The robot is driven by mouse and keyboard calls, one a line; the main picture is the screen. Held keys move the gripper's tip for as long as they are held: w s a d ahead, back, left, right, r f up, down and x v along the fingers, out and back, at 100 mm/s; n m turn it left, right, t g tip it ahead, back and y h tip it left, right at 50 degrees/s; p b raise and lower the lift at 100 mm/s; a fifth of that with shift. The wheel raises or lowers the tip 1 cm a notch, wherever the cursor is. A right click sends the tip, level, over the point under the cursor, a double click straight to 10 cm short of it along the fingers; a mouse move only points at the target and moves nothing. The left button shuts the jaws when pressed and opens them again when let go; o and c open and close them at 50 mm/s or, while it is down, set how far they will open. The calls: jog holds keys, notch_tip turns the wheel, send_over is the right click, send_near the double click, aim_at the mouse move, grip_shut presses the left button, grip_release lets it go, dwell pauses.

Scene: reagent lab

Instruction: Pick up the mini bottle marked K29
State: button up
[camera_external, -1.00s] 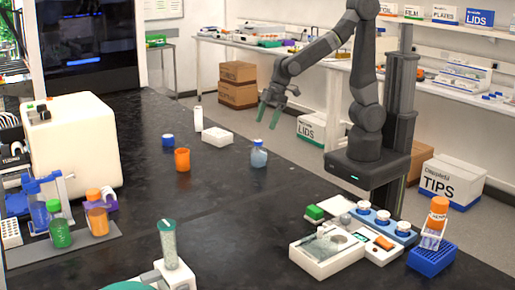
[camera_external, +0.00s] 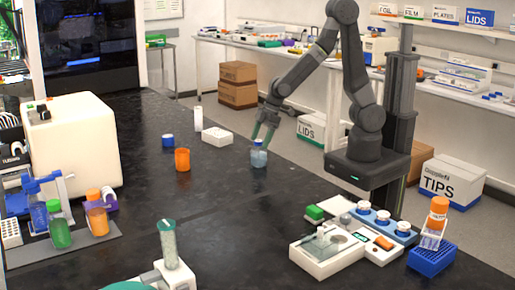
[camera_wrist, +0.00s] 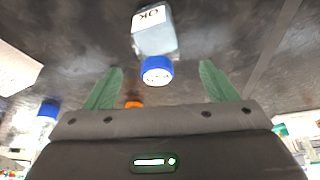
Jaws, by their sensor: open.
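A small clear bottle with a blue cap (camera_external: 259,159) stands upright on the black bench in the external view. In the wrist view the bottle (camera_wrist: 155,38) lies ahead, with a white label whose dark marking I cannot read for sure as K29. My gripper (camera_external: 263,138) points down, right at the bottle's top. In the wrist view my gripper (camera_wrist: 162,67) is open, with green fingers spread to either side of the blue cap. The fingers show a gap to the cap on both sides. I cannot tell their exact height against the cap.
An orange cup (camera_external: 182,160), a blue-capped container (camera_external: 168,141), a white cylinder (camera_external: 198,119) and a white box (camera_external: 217,137) stand left of the bottle. A scale (camera_external: 327,254) sits at the front right. The bench between is clear.

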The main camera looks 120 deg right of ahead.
aim_at(258, 147)
jog(key=shift+p+x, duration=0.35)
jog(key=shift+x, duration=2.3)
jog(key=shift+s, duration=0.15)
